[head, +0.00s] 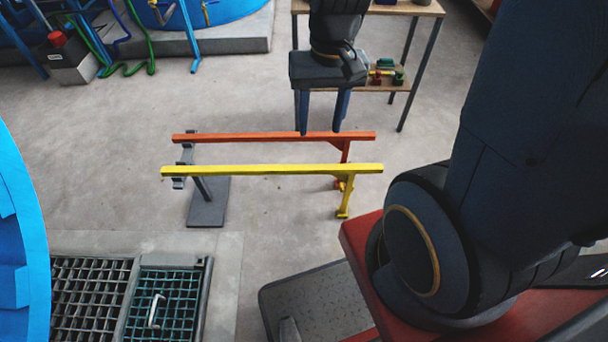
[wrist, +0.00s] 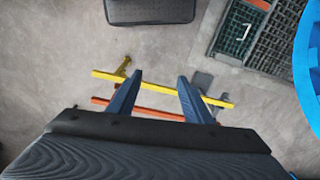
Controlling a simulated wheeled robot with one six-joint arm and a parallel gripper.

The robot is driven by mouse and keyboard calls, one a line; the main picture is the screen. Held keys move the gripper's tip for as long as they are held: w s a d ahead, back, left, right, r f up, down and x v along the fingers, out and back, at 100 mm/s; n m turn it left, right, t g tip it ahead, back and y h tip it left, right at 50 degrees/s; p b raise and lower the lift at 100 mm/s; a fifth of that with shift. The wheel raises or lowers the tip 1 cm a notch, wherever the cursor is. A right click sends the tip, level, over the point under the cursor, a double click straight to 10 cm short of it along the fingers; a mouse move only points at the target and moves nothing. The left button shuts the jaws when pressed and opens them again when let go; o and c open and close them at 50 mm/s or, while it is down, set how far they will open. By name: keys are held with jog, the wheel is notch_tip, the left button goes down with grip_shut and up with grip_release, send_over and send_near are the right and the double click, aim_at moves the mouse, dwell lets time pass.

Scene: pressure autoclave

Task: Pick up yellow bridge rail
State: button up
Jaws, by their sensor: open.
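The yellow bridge rail (head: 272,170) is a long, straight bar running left to right, held above the floor, with a yellow leg at its right end. It also shows in the wrist view (wrist: 160,87), crossing the picture between and beyond my fingertips. My gripper (head: 322,130) is open and empty, fingers pointing down. In the head view its fingertips lie above and behind the yellow rail, near the orange rail (head: 250,138). In the wrist view my gripper (wrist: 160,78) has its two fingers spread roughly along the rail's length. I cannot tell the exact height gap.
A grey stand (head: 208,203) is at the rails' left end. A floor grating (head: 166,300) lies front left beside a blue round vessel (head: 20,250). A wooden-topped table (head: 415,8) stands behind. Bare floor surrounds the rails.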

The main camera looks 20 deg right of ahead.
jog(key=w+f+m+y+b, duration=0.1)
jog(key=w+f+m+b, duration=0.45)
jog(key=f, duration=0.45)
jog(key=w+f+m+y+b, duration=0.2)
jog(key=w+f+m+b, duration=0.3)
jog(key=f, duration=0.5)
jog(key=m+t+b, duration=0.1)
jog(key=m+b, duration=0.8)
jog(key=b, duration=0.1)
send_near(299, 167)
jog(key=shift+y, duration=0.3)
jog(key=x, duration=0.4)
jog(key=shift+s+d+f, duration=0.15)
jog(key=shift+s+f, duration=0.15)
jog(key=shift+f, duration=0.2)
jog(key=shift+w+f, duration=0.15)
jog(key=shift+f, duration=0.55)
jog(key=b+x, duration=0.1)
jog(key=x, duration=0.2)
jog(key=b+x, duration=0.1)
jog(key=x, duration=0.2)
jog(key=shift+w+a+f+b, duration=0.15)
jog(key=shift+w+a+b, duration=0.1)
jog(key=shift+a+b, duration=0.2)
grip_shut()
